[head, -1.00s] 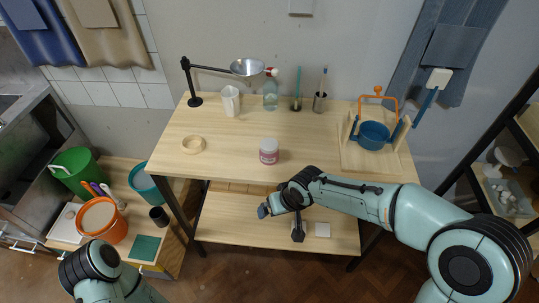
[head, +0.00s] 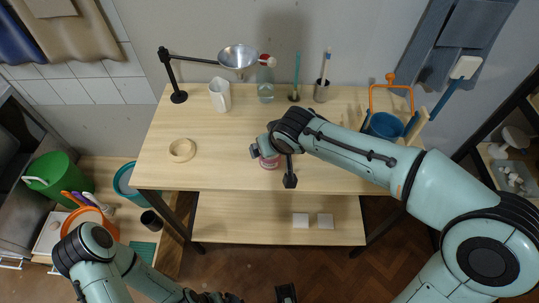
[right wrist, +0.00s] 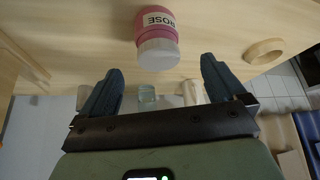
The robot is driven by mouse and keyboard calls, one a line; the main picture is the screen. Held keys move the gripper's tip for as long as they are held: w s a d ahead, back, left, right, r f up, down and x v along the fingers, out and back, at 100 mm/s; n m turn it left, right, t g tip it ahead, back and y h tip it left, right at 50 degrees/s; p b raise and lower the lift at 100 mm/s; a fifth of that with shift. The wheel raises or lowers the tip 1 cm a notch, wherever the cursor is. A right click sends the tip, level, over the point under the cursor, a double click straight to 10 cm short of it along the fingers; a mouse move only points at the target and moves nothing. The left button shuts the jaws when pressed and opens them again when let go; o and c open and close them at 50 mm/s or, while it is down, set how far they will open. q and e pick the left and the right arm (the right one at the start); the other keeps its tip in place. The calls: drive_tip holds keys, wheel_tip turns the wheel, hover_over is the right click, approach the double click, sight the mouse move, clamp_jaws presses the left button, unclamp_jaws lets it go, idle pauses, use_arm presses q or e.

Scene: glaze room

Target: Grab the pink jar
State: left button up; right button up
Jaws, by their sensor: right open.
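The pink jar (head: 269,162) stands on the wooden table near its front edge, partly hidden by my right gripper in the head view. In the right wrist view the pink jar (right wrist: 157,24) appears upside down, with a white lid and a label reading ROSE. My right gripper (right wrist: 163,70) is open, its fingers on either side of the line to the jar, the lid just beyond the fingertips. In the head view my right gripper (head: 272,165) spans the jar's spot. Part of my left gripper (head: 286,293) shows at the bottom edge; its jaws are unclear.
A tape ring (head: 182,150) lies to the left on the table. A blue pot (head: 385,126) is at the right, behind my right arm. The table's front middle-left is clear.

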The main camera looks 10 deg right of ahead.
drive_tip(key=x, duration=0.7)
drive_tip(key=shift+w+f, duration=0.25)
drive_tip(key=shift+f, duration=0.05)
drive_tip(key=c, duration=1.2)
drive_tip(key=shift+r, duration=0.15)
